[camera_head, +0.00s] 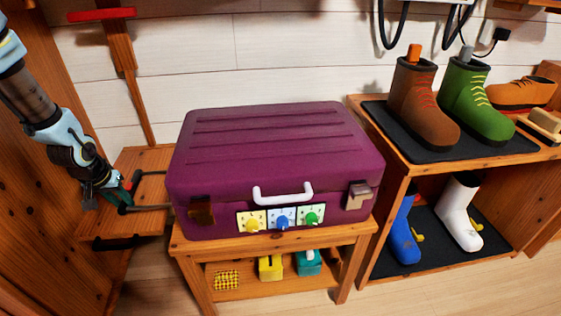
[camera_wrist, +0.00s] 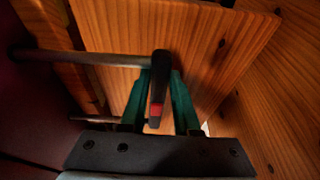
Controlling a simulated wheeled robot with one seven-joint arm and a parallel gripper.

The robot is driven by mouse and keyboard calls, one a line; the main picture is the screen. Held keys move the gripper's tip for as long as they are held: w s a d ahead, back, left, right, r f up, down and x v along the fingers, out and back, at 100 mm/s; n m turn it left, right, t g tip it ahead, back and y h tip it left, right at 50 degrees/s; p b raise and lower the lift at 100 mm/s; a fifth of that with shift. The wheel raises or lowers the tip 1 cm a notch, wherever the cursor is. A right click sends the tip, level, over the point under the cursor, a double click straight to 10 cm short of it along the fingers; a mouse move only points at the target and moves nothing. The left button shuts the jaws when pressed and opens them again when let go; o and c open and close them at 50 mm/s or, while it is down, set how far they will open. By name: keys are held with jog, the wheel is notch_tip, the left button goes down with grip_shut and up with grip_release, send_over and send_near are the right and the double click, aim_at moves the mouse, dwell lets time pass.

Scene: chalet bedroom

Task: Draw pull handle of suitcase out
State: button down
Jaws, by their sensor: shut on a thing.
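The purple suitcase (camera_head: 275,150) lies flat on a small wooden bench, lid closed. Its pull handle stands out from the left side on two thin rods (camera_head: 152,208), with a clear length of rod showing. My gripper (camera_head: 126,191) is left of the suitcase, shut on the handle's dark grip. In the wrist view, the dark grip (camera_wrist: 158,85) with a red patch sits between the green fingers of my gripper (camera_wrist: 160,95). A rod (camera_wrist: 80,59) runs from it left to the dark red suitcase side (camera_wrist: 25,110). A white carry handle (camera_head: 283,194) is on the suitcase's front.
A wooden panel (camera_head: 145,160) stands close beside my gripper. A boot rack (camera_head: 400,170) stands to the right.

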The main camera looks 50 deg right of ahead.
jog(key=shift+w+a+p, duration=1.15)
jog(key=shift+w+a, duration=0.35)
jog(key=shift+a, duration=0.2)
jog(key=c, duration=1.1)
grip_release()
jog(key=shift+w+a, duration=0.1)
jog(key=shift+w, duration=0.05)
jog(key=o, duration=0.5)
jog(key=shift+c, duration=0.2)
jog(key=p+v, duration=0.4)
jog(key=v, duration=0.2)
jog(key=shift+p, duration=0.4)
